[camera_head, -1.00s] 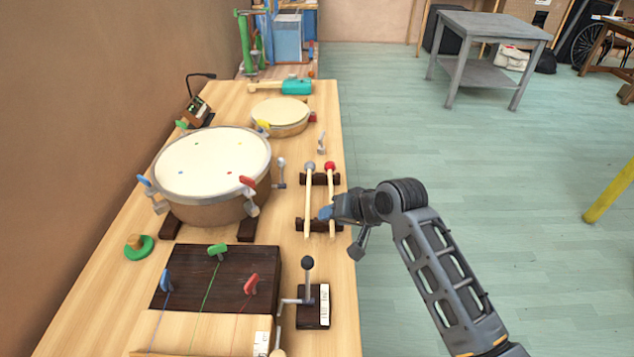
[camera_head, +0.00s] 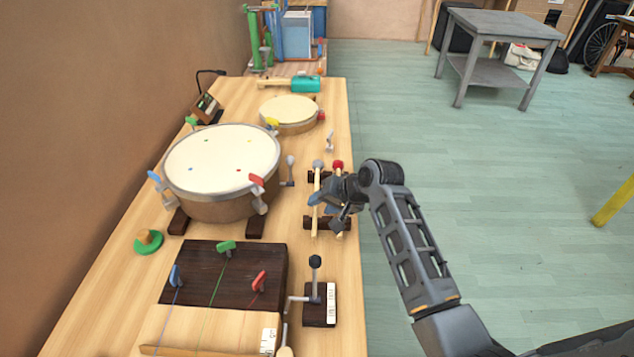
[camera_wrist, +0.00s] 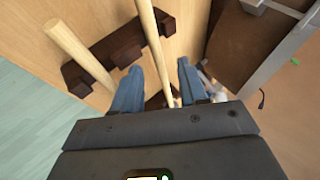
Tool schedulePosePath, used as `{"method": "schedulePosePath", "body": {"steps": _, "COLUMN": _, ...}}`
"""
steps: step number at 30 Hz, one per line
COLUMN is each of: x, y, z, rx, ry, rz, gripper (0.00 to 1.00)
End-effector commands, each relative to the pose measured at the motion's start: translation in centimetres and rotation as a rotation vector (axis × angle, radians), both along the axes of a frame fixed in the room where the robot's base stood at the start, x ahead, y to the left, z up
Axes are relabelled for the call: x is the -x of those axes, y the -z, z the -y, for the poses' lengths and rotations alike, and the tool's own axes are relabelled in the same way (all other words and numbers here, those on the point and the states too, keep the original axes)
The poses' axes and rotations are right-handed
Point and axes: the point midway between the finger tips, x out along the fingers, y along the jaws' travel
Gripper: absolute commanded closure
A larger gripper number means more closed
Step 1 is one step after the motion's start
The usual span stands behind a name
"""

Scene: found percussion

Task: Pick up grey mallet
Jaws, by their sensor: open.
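The grey mallet (camera_head: 318,165) lies on dark wooden rests on the table, its grey head at the far end and its pale stick pointing toward me. My gripper (camera_head: 318,198) is open over the middle of the mallets, its arm reaching in from the right. In the wrist view, the grey mallet's stick (camera_wrist: 155,45) runs between the two blue fingers (camera_wrist: 158,82), with space on both sides. Its head is hidden or unclear there. The red-headed mallet (camera_head: 338,165) lies parallel just to the right; its stick (camera_wrist: 75,48) is outside the fingers.
A large drum (camera_head: 221,165) with coloured lugs stands close left of the mallets. A small drum (camera_head: 289,112) is behind. A dark stringed board (camera_head: 205,265) and a crank block (camera_head: 320,305) are in front.

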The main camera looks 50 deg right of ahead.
Motion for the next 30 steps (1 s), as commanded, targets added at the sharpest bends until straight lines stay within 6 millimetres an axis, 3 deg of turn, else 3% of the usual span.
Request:
{"method": "schedulePosePath", "body": {"steps": 5, "x": -1.2, "y": 1.5, "z": 0.0, "rx": -0.001, "ry": 0.0, "rz": -0.001, "gripper": 0.57}}
{"method": "schedulePosePath", "body": {"steps": 13, "x": -1.4, "y": 1.8, "z": 0.0, "rx": 0.001, "ry": 0.001, "rz": 0.0, "gripper": 0.57}}
{"method": "schedulePosePath", "body": {"steps": 27, "x": -1.4, "y": 1.8, "z": 0.0, "rx": 0.001, "ry": 0.001, "rz": 0.0, "gripper": 1.0}}
{"method": "schedulePosePath", "body": {"steps": 30, "x": -1.4, "y": 1.8, "z": 0.0, "rx": 0.001, "ry": 0.001, "rz": 0.0, "gripper": 1.0}}
